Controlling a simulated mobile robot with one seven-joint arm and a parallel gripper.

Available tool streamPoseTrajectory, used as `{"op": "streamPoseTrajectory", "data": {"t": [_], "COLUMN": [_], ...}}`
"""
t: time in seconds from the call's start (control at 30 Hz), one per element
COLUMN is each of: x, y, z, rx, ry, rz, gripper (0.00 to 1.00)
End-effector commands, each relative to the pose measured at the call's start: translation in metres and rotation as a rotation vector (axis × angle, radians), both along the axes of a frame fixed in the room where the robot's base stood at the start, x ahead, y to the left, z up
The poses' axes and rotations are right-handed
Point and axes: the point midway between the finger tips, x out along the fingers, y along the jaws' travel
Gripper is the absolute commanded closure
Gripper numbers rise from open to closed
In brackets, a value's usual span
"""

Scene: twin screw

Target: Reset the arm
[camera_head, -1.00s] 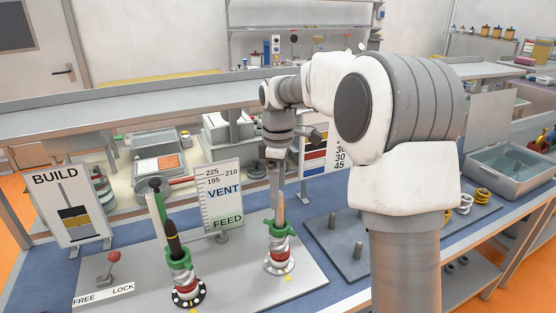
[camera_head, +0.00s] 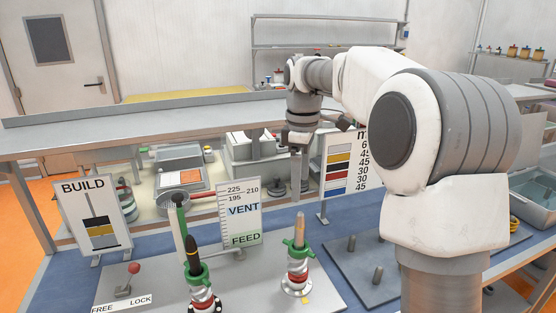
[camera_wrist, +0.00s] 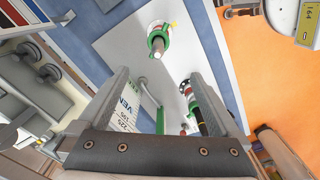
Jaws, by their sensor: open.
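My gripper (camera_head: 299,172) hangs from my raised arm, fingers pointing down, above and behind the right screw post (camera_head: 298,268). It is open and empty; in the wrist view a gap shows between its fingers (camera_wrist: 155,88). The right post has a green collar and a tan tip. The left screw post (camera_head: 199,283) has a green collar and a dark pointed top. Both stand upright on the grey plate (camera_head: 255,283). In the wrist view one green-collared post (camera_wrist: 158,42) shows beyond the fingers, and another (camera_wrist: 194,112) lies beside the right finger.
The BUILD sign (camera_head: 95,212), the VENT/FEED sign (camera_head: 240,212) and a colour-bar sign (camera_head: 345,165) stand around the plate. A red-knobbed lever (camera_head: 133,270) is front left. A dark plate with pegs (camera_head: 362,272) lies right. A long shelf (camera_head: 180,125) runs behind.

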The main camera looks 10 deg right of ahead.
Motion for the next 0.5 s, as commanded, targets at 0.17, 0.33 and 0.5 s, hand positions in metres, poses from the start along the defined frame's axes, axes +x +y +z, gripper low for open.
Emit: {"op": "streamPoseTrajectory", "data": {"t": [0.17, 0.33, 0.5], "x": [-0.038, -0.085, -0.134], "y": [0.005, 0.005, 0.003], "z": [0.02, 0.033, 0.036], "rx": [-0.02, -0.019, 0.011], "ry": [-0.067, -0.151, -0.233], "rz": [-0.134, -0.316, -0.504], "gripper": [0.01, 0.01, 0.01]}}
